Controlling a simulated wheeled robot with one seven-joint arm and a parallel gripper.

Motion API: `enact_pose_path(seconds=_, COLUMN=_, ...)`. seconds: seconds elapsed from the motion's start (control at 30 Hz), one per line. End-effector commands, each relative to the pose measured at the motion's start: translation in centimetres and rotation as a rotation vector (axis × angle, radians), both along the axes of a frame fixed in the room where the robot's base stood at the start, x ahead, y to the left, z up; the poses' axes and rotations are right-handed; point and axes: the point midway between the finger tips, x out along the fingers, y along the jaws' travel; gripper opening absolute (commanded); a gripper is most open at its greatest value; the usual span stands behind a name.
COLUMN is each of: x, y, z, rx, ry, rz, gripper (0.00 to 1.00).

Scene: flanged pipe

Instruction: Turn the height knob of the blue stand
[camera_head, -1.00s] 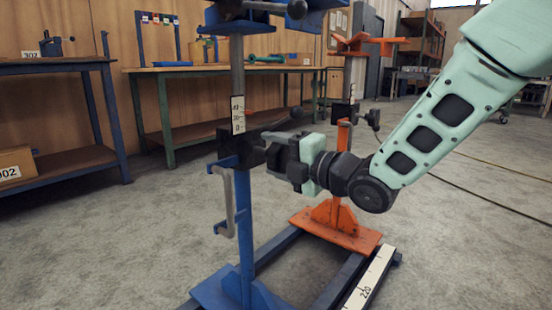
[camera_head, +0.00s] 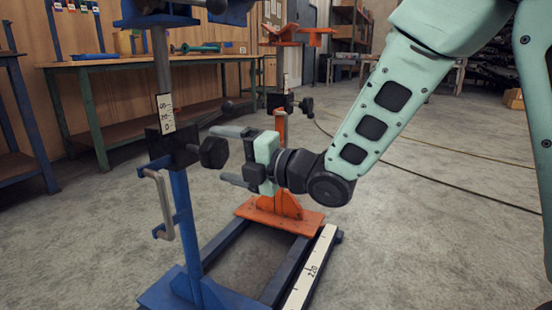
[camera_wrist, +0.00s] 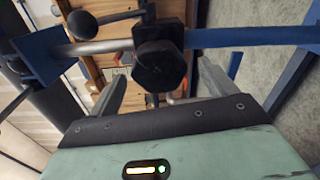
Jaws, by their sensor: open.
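The blue stand (camera_head: 182,215) stands upright at the left of the head view. Its black height knob (camera_head: 213,152) sticks out to the right of the black clamp block (camera_head: 170,148). In the wrist view the faceted knob (camera_wrist: 160,66) is near the centre, in front of the stand's post. My gripper (camera_head: 218,155) is open, just right of the knob, with one grey finger above knob level and one below. In the wrist view the fingertips (camera_wrist: 162,74) lie on either side of the knob, with visible gaps; whether it is between them in depth I cannot tell.
A scale label (camera_head: 166,112) is on the stand's grey tube. An orange stand (camera_head: 282,200) is behind my gripper. A ruled rail (camera_head: 312,268) runs along the base. Grey floor is open at the right.

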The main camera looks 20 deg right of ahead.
Motion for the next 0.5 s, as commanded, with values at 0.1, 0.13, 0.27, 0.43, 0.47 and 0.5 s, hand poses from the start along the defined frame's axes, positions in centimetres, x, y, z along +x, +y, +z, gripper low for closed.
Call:
enact_pose_path(seconds=0.1, x=-2.1, y=-2.2, z=0.4, rx=0.0, ry=0.004, rz=-0.003, gripper=0.84)
enact_pose_path(seconds=0.13, x=-2.6, y=-2.7, z=0.4, rx=0.0, ry=0.005, rz=-0.004, gripper=0.84)
enact_pose_path(seconds=0.27, x=-4.8, y=-4.9, z=0.0, rx=0.001, ry=0.0, rz=-0.004, gripper=0.84)
enact_pose_path(seconds=0.43, x=-5.5, y=-5.5, z=-0.5, rx=0.005, ry=-0.006, rz=0.006, gripper=0.84)
enact_pose_path(seconds=0.47, x=-5.6, y=-5.6, z=-0.6, rx=0.006, ry=-0.004, rz=0.008, gripper=0.84)
enact_pose_path(seconds=0.5, x=-5.8, y=-5.8, z=-0.5, rx=0.006, ry=-0.006, rz=0.008, gripper=0.84)
